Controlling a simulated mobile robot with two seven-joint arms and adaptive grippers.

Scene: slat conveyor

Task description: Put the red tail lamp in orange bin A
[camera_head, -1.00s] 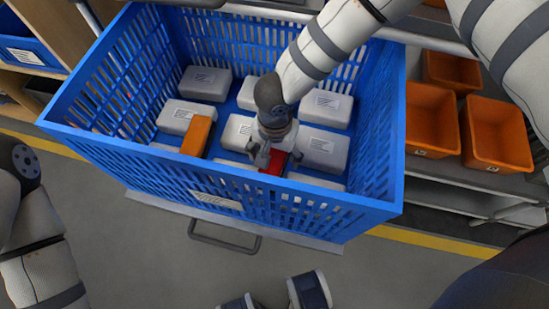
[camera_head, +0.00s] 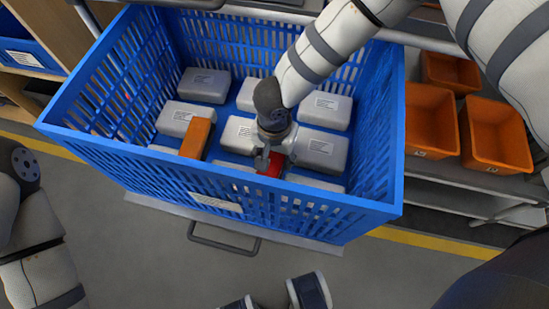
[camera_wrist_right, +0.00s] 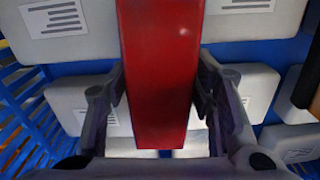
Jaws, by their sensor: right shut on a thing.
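The red tail lamp (camera_head: 270,165) is a red block inside the blue slatted crate (camera_head: 330,208), near its front wall. My right gripper (camera_head: 274,159) reaches down into the crate and is shut on it. In the right wrist view the lamp (camera_wrist_right: 160,75) runs lengthwise between the two fingers of the gripper (camera_wrist_right: 161,95), one on each side. Orange bins stand on a shelf to the right: one (camera_head: 428,112) nearer the crate, one (camera_head: 497,132) further right and a smaller one (camera_head: 452,70) behind. Their labels are too small to read. My left gripper is out of view.
Several white labelled boxes (camera_head: 205,85) lie in the crate around the lamp. An orange block (camera_head: 196,138) lies among them to the left. The crate's right wall (camera_head: 385,140) stands between the lamp and the orange bins.

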